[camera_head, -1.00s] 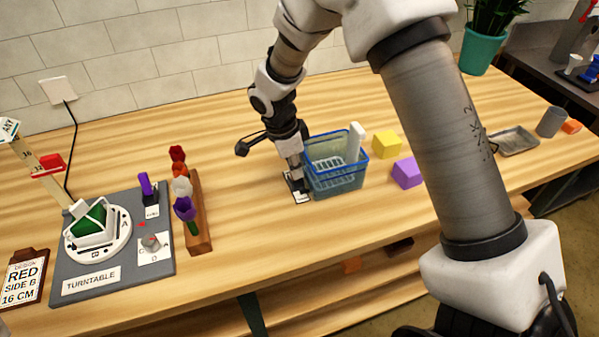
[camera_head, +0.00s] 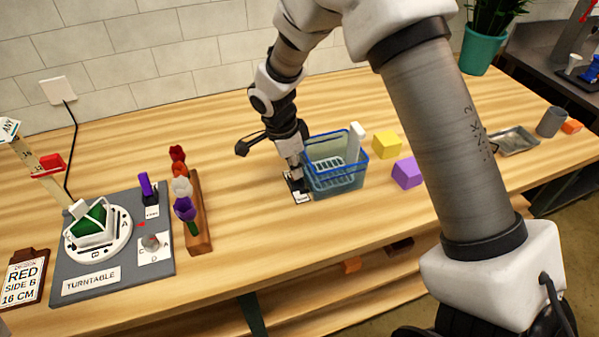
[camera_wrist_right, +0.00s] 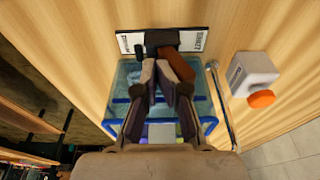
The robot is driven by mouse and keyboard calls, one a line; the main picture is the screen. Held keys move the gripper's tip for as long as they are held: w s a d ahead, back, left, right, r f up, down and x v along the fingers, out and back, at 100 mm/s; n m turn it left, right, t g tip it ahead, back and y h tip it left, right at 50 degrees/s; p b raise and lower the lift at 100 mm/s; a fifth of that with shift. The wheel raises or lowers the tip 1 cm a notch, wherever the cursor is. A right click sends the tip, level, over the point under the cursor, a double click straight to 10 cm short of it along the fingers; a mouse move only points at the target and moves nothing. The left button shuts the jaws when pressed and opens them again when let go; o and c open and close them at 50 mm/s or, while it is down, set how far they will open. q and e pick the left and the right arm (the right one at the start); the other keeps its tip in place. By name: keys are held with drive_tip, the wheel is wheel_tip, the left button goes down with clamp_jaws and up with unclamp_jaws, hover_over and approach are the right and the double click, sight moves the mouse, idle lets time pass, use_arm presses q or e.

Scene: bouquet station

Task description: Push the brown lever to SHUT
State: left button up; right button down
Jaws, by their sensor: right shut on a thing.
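The brown lever (camera_wrist_right: 178,65) shows in the right wrist view, at a dark pivot block on a white label plate (camera_wrist_right: 198,40) with a black border. My right gripper (camera_wrist_right: 164,72) is shut on the lever, with its fingertips at the lever's side of the pivot. The print on the plate is too small and turned to read surely. In the head view the gripper (camera_head: 297,172) is low over the plate (camera_head: 302,198), beside the blue basket, and the lever is hidden behind it. My left gripper is not in view.
The blue clear basket (camera_head: 338,182) stands right beside the plate. A yellow block (camera_head: 386,145) and a purple block (camera_head: 407,173) lie to its right. A wooden flower rack (camera_head: 197,222) and the turntable board (camera_head: 115,285) stand left. The table front is clear.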

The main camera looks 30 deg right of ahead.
drive_tip(key=shift+w+r, duration=0.1)
drive_tip(key=shift+r, duration=0.4)
drive_tip(key=p+v, duration=0.3)
drive_tip(key=d+p+v, duration=0.1)
drive_tip(key=v, duration=0.1)
drive_tip(key=shift+s+r, duration=0.35)
drive_tip(key=shift+r, duration=0.05)
idle(0.3)
drive_tip(key=shift+f, duration=0.1)
